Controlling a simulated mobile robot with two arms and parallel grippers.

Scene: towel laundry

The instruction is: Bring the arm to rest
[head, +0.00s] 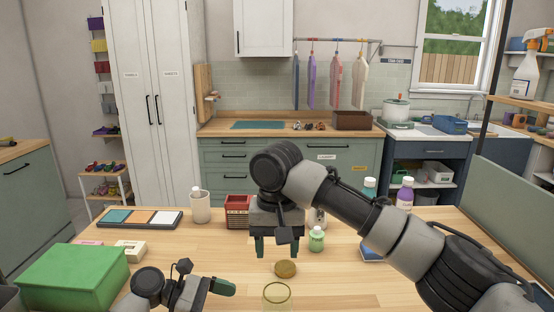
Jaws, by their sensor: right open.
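My right arm reaches in from the right, and its gripper (277,246) points down over the middle of the wooden table (200,262). Its two dark green fingers are apart with nothing between them. A round brown lid (286,268) lies below the fingers in the picture, apart from them. A clear glass jar (277,294) stands at the near edge of the view, cut off below. My left gripper (226,287) is low in the view, pointing right, near the green box; whether its fingers are apart cannot be seen.
A green box (75,278) fills the table's left front. A tray of coloured tiles (127,219), a pale canister (200,206), a red crate (237,212) and a green bottle (316,239) stand farther back. A purple bottle (405,195) stands behind my right forearm.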

